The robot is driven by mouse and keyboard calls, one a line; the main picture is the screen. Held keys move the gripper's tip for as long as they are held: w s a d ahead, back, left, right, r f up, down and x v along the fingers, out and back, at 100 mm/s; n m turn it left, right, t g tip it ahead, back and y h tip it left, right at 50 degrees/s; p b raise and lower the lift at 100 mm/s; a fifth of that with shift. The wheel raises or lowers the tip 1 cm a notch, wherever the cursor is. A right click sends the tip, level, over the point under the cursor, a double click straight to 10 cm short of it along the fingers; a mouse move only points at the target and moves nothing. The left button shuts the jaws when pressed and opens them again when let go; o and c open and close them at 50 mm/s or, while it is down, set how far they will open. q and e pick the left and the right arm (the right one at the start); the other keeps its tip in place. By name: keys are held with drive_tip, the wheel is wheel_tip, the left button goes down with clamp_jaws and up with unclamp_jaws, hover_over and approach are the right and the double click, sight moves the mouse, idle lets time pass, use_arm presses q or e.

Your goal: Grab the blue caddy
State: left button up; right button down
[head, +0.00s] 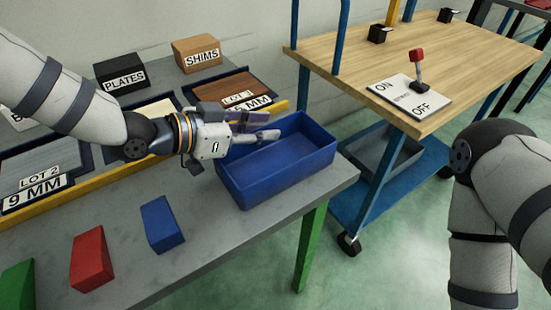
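The blue caddy (285,178) is an open, empty rectangular bin. It sits upright at the right end of the grey table. My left gripper (272,126) is over the caddy's back-left part and hides some of its rim there. Its two fingers point right and are spread apart, with nothing seen between them. I cannot tell whether a finger touches the caddy. My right arm shows at the right edge, but its gripper is out of view.
Red (91,259), blue (161,224) and green (18,287) blocks lie along the grey table's (215,255) front. Boxes and lot trays stand behind a yellow rail. A wooden-topped cart (465,75) with an ON/OFF switch (415,88) is on the right.

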use_arm(q)
drive_tip(key=shift+r, duration=0.1)
clamp_jaws()
